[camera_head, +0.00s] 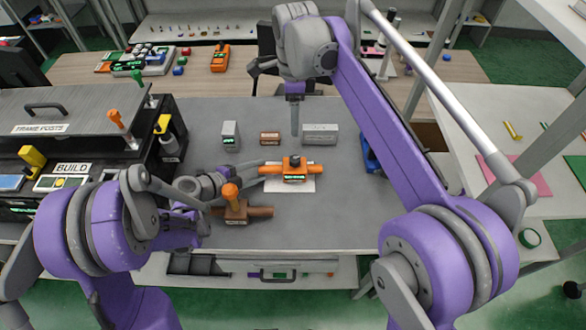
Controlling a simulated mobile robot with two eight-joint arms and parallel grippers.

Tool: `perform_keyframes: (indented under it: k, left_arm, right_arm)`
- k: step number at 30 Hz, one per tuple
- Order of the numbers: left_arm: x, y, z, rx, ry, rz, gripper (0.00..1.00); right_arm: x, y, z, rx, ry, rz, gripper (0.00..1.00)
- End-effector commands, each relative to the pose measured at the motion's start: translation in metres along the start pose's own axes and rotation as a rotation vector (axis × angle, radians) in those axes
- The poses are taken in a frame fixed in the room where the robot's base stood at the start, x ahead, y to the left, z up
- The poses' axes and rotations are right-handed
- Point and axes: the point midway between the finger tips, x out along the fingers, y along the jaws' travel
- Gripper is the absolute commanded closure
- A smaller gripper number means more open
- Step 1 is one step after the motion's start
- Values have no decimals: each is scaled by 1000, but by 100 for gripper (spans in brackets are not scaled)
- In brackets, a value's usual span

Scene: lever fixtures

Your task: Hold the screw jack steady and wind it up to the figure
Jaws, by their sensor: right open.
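An orange fixture with a dark top knob and a small green display, which looks like the screw jack (294,170), lies on a white sheet (303,186) on the grey table. My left gripper (261,172) reaches in from the left, its fingertips at the left end of the orange fixture. The picture is too small to tell whether they close on it. My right gripper (295,134) points down above the table, behind the orange fixture and apart from it. It is open and empty.
A brown fixture with an orange knob (235,210) sits close in front of my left gripper. Grey blocks (319,133) and a small brown block (270,138) stand behind. A blue object (369,157) is partly hidden by my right arm. The table's front right is clear.

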Motion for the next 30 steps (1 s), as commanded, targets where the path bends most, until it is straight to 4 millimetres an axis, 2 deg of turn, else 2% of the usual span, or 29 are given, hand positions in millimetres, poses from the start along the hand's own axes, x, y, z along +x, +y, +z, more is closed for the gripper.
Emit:
perform_keyframes:
  k: [2, 11, 24, 30]
  left_arm:
    - [0, 1, 0, 1, 0, 2, 32]
    - [-4, 2, 0, 1, -1, 4, 32]
    - [-65, 0, 1, 0, -3, 0, 32]
    - [-79, -1, 0, 0, -1, -1, 32]
  right_arm:
    - [0, 0, 0, 0, 0, 0, 32]
    - [0, 0, 0, 0, 0, 0, 32]
    - [0, 0, 0, 0, 0, 0, 32]
    - [0, 0, 0, 0, 0, 0, 32]
